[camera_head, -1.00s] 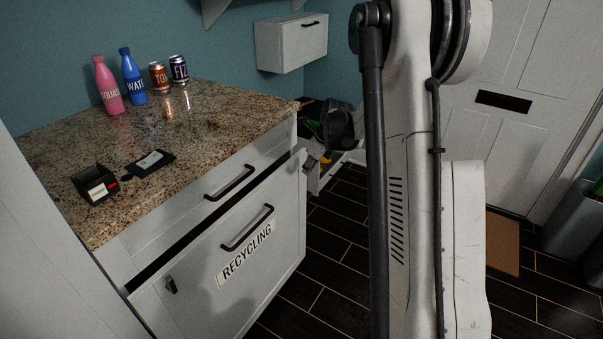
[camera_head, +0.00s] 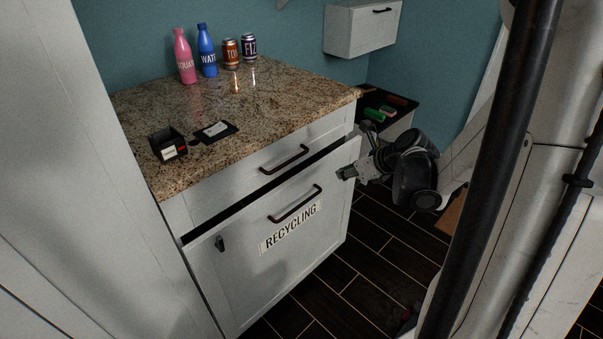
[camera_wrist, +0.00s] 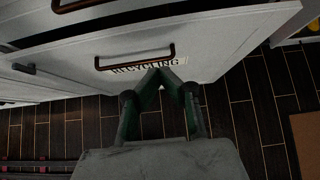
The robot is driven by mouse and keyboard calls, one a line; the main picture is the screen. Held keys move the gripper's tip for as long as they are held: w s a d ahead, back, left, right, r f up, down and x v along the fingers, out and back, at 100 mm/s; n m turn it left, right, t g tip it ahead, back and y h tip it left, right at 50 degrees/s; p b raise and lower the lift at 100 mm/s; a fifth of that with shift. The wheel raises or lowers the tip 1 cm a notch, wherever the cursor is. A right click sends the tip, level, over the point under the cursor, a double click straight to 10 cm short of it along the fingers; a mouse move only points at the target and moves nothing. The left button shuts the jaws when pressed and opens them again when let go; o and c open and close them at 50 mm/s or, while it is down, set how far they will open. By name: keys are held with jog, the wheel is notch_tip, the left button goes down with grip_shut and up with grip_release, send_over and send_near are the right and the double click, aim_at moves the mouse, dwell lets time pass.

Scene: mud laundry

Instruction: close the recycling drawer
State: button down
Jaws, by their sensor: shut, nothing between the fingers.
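The recycling drawer (camera_head: 290,255) is a white front with a dark handle (camera_head: 296,204) and a RECYCLING label. It stands a little way out from the cabinet, with a dark gap along its top edge. My gripper (camera_head: 342,174) is at the right end of the drawer's top edge in the head view; whether it touches the drawer is unclear. In the wrist view my gripper (camera_wrist: 160,72) is shut and empty, its tips overlapping the label (camera_wrist: 135,63) below the drawer's handle (camera_wrist: 126,56).
A granite counter (camera_head: 270,105) above holds a pink bottle (camera_head: 184,58), a blue bottle (camera_head: 207,52), two cans, a small black box (camera_head: 168,146) and a dark tray (camera_head: 216,132). A closed upper drawer (camera_head: 265,170) is above the recycling drawer. Dark floor (camera_head: 375,265) lies in front.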

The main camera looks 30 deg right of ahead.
jog(key=b, duration=0.3)
send_near(307, 175)
jog(key=x, duration=0.5)
jog(key=shift+a+f, duration=0.1)
jog(key=shift+f, duration=0.45)
jog(key=shift+w+a, duration=0.15)
jog(key=shift+w, duration=0.35)
